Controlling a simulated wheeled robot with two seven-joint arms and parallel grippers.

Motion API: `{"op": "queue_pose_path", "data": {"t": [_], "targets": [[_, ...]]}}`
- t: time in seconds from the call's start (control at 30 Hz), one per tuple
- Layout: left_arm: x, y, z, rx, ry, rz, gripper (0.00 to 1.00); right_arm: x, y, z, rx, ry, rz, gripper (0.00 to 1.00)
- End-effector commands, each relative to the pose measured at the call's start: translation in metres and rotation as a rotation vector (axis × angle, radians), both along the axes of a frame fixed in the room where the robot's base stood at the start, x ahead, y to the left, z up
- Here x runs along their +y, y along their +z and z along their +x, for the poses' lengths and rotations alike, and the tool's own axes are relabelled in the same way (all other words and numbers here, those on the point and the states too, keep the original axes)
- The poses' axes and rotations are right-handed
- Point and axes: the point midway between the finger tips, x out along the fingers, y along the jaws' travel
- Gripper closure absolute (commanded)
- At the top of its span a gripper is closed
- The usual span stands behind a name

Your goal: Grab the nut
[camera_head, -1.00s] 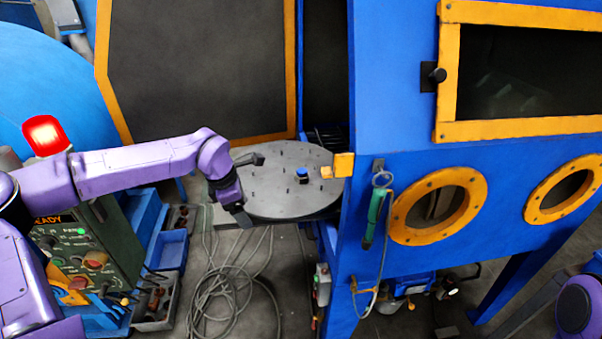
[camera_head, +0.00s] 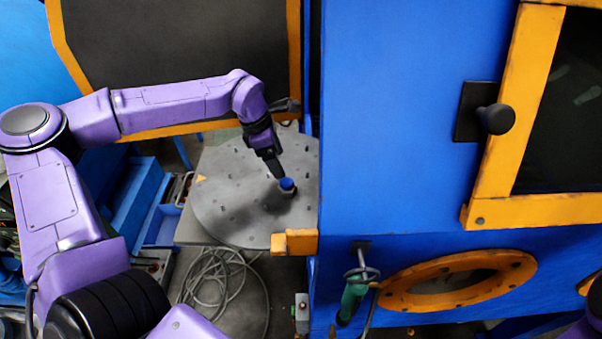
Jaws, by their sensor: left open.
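A small blue nut (camera_head: 287,184) with a dark base stands near the middle of the round grey turntable (camera_head: 225,215). My left gripper (camera_head: 284,140) reaches over the turntable from the left. One dark finger points down close to the nut, and the other points right toward the blue cabinet's edge. The jaws are open and nothing shows between them. I cannot tell whether the lower finger touches the nut. My right gripper is not in view.
The blue cabinet wall (camera_head: 400,130) rises close to the right of the turntable. An orange block (camera_head: 295,242) sits at the turntable's front edge. A coiled cable (camera_head: 222,285) lies on the floor below. A dark door panel (camera_head: 170,60) stands behind.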

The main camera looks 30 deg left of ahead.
Motion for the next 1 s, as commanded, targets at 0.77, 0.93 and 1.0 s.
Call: {"op": "queue_pose_path", "data": {"t": [0.77, 0.93, 1.0], "targets": [[-0.02, -0.102, 0.015, 0.003, 0.003, -0.001, 0.21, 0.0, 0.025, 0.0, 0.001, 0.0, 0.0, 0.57], [-0.021, -0.101, 0.015, 0.003, 0.002, -0.001, 0.38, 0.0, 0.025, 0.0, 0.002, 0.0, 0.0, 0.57], [-0.021, -0.101, 0.015, 0.003, 0.002, -0.001, 0.6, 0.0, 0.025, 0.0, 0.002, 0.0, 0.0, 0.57]]}}
